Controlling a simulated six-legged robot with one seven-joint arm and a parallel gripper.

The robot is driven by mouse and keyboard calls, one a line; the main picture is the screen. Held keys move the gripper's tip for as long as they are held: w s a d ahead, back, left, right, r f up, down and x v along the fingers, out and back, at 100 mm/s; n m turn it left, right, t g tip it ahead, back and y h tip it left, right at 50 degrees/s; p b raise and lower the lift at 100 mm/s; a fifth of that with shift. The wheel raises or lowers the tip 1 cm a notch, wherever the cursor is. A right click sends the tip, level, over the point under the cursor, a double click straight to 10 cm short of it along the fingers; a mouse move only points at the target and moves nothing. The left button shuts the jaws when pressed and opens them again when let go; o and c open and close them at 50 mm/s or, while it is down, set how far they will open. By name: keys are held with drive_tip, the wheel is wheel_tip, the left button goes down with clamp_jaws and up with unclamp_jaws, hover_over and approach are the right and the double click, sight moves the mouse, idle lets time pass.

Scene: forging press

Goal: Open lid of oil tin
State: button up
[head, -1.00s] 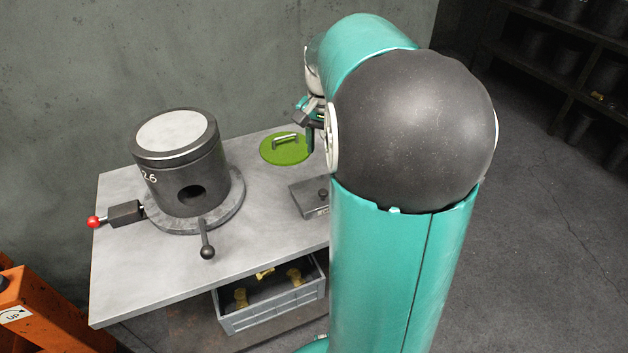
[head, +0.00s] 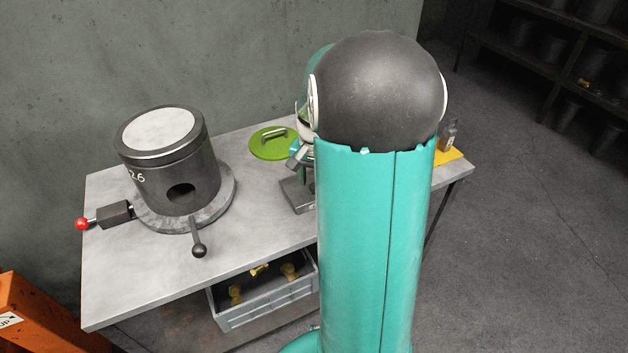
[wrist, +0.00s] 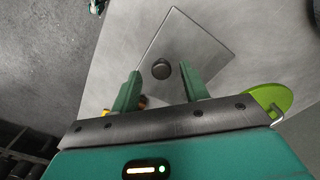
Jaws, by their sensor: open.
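The oil tin, a low grey metal box (head: 291,194), stands on the table and is partly hidden by my arm in the head view. In the wrist view its flat grey lid (wrist: 190,45) appears closed, with a dark round knob (wrist: 161,69) on top. My gripper (wrist: 161,75) is open and empty, pointing down over the lid. The knob shows between the two green fingertips in the picture; I cannot tell the height gap. In the head view my gripper (head: 303,160) is partly hidden behind my arm, above the tin.
A green disc with a metal handle (head: 268,148) lies behind the tin. A dark cylinder pot (head: 172,180) with levers stands at the left. A grey crate (head: 265,311) with brass pieces sits below the table edge. A yellow item (head: 449,156) lies at the right.

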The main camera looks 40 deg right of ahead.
drive_tip(key=shift+w+f, duration=0.1)
drive_tip(key=shift+f, duration=0.4)
clamp_jaws()
